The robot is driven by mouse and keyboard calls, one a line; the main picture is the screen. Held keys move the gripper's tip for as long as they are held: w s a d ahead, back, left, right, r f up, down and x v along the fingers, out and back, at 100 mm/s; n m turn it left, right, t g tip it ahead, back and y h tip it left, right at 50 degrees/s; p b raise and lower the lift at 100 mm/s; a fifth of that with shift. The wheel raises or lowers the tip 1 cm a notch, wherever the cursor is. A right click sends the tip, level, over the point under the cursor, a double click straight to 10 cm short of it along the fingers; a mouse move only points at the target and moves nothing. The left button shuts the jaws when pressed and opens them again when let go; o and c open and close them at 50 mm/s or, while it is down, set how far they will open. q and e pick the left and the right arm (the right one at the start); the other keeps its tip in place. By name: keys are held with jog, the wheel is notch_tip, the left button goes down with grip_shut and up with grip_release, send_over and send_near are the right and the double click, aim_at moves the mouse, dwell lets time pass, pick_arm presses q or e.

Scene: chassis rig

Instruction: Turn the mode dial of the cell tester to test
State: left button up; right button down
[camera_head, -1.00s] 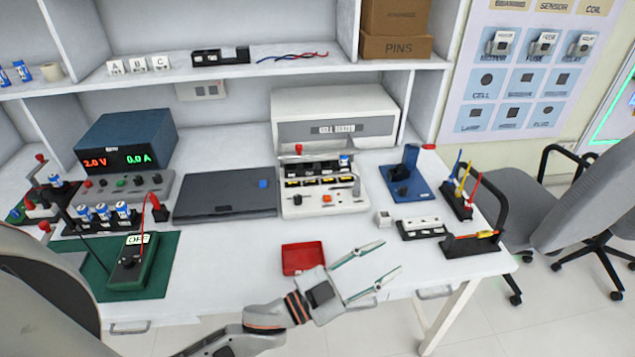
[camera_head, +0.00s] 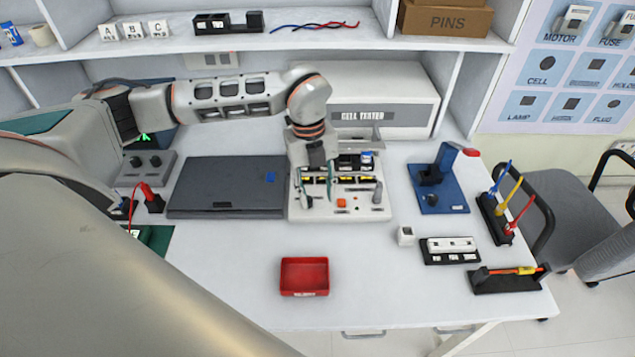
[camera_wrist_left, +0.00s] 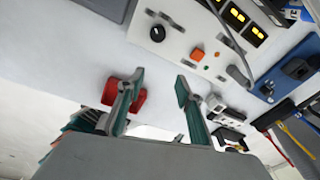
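The cell tester (camera_head: 385,115) is a white box at the back middle, with a low front panel of slots, lamps and controls. Its mode dial (camera_wrist_left: 157,34) is a round black knob with a white mark, at the panel's left side in the left wrist view; the setting cannot be read. In the head view my gripper partly covers that corner. My left gripper (camera_head: 318,190) hangs over the panel's left part, fingers pointing down. The left wrist view shows its fingers (camera_wrist_left: 160,98) spread and empty, with the dial beyond the tips, apart from them. My right gripper is not in view.
An orange button (camera_head: 341,203) and a grey lever (camera_head: 377,192) stand on the same panel. A dark flat case (camera_head: 225,190) lies left of it. A red tray (camera_head: 304,278) is in front. A blue stand (camera_head: 437,185) is at right.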

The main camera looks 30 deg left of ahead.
pick_arm(q)
jog(key=shift+n+y, duration=0.7)
jog(key=w+a, duration=0.1)
jog(key=a, duration=0.1)
jog(key=w+a+r, duration=0.1)
jog(key=a, duration=0.1)
jog(key=shift+w+a+r, duration=0.1)
jog(key=shift+w+r, duration=0.1)
jog(key=shift+a+f, duration=0.2)
jog(key=shift+d+f, duration=0.1)
jog(key=shift+f, duration=3.45)
grip_shut()
